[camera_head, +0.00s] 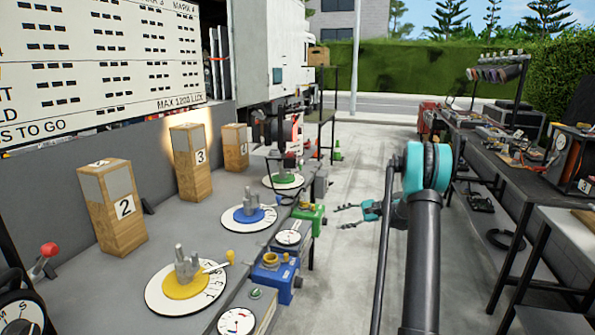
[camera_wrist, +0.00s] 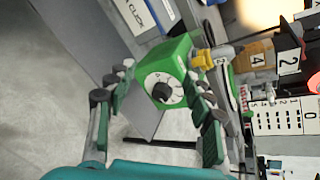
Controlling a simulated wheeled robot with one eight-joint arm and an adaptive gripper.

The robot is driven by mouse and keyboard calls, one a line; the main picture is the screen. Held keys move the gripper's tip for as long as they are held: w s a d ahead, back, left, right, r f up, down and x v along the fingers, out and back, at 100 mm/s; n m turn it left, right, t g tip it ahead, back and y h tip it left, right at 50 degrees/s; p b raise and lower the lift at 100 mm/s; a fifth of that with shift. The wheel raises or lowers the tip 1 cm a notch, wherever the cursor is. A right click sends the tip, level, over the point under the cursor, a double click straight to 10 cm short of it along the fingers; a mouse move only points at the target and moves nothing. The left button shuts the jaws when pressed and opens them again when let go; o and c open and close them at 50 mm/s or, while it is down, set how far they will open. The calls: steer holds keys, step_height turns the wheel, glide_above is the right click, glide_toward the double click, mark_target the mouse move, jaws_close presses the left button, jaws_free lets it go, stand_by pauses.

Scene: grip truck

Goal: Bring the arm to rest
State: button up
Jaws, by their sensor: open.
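My arm rises on the right side of the head view, with a dark grey link and a teal joint. My gripper (camera_head: 345,215) points left, out past the right edge of the long grey bench. Its fingers are spread apart and empty. In the wrist view the two fingers of my gripper (camera_wrist: 160,105) stand apart. A green box with a white dial (camera_wrist: 162,88) shows between them, beyond the fingertips. I cannot tell how far away it is. In the head view a green box (camera_head: 308,217) sits at the bench edge, just left of the fingertips.
The grey bench (camera_head: 185,235) carries numbered wooden blocks (camera_head: 122,205), a yellow dial (camera_head: 186,283), a blue dial (camera_head: 248,216) and a blue box (camera_head: 274,275). A dark workbench (camera_head: 505,170) with tools stands at right. The concrete floor (camera_head: 350,165) between them is open.

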steer(key=s+a+r+n+h, duration=0.2)
steer(key=s+a+n+h, duration=0.15)
steer(key=s, duration=0.85)
steer(key=s+a+r+n+h, duration=0.2)
steer(key=s+h, duration=0.2)
steer(key=s, duration=0.8)
steer(key=s+d+f+n+h, duration=0.2)
steer(key=s+n, duration=0.1)
steer(key=s, duration=0.8)
steer(key=s+d+f+n+h, duration=0.3)
steer(key=s, duration=0.9)
steer(key=shift+d, duration=0.3)
steer(key=shift+f, duration=0.1)
